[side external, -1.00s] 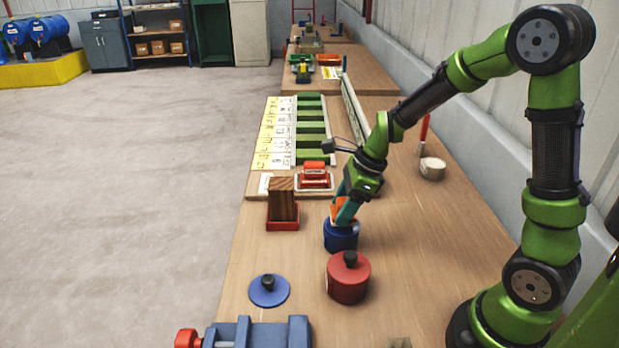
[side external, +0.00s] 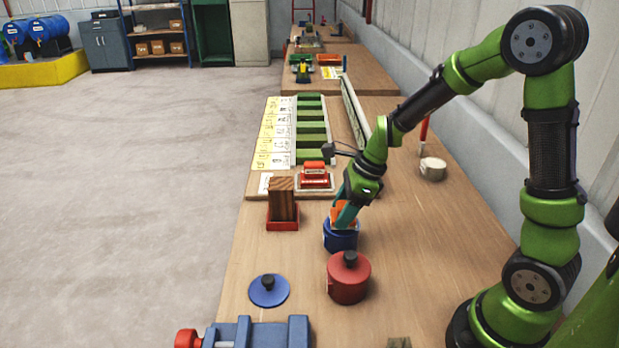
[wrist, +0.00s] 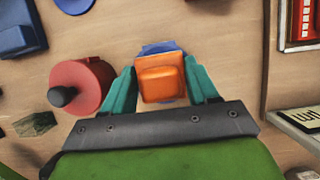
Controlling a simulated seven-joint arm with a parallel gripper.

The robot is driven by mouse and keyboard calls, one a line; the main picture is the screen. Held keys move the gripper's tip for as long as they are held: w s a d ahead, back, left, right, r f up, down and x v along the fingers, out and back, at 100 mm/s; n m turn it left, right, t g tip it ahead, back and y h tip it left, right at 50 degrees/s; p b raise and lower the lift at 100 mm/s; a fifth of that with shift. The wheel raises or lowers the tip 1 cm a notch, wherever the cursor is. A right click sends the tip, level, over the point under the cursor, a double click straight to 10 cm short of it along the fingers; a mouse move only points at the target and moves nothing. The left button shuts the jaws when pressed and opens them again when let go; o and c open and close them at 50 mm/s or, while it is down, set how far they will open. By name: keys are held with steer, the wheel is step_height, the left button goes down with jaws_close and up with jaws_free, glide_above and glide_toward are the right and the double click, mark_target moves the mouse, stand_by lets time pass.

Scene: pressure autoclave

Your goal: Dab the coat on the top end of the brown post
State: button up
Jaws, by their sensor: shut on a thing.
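The brown post (side external: 283,196) is an upright wooden block in a shallow red tray (side external: 283,223) at the left edge of the bench; its top end is bare wood. My gripper (side external: 342,217) is shut on an orange dabber (side external: 338,213), right of and nearer than the post. The dabber is at the mouth of the open blue pot (side external: 341,238); its lower end is hidden. In the wrist view the orange dabber (wrist: 160,78) sits between the two teal fingers, with the blue rim (wrist: 163,46) behind it.
A red lidded pot (side external: 349,279) stands close in front of the blue pot. A blue lid (side external: 269,291) and a blue vise (side external: 258,332) are nearer still. A red-handled block (side external: 315,178) lies beyond the post. Bench to the right is mostly free.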

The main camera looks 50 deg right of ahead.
mark_target(344, 204)
steer(key=shift+f, duration=0.6)
stand_by(1.1)
steer(key=shift+r, duration=0.1)
steer(key=shift+r, duration=3.5)
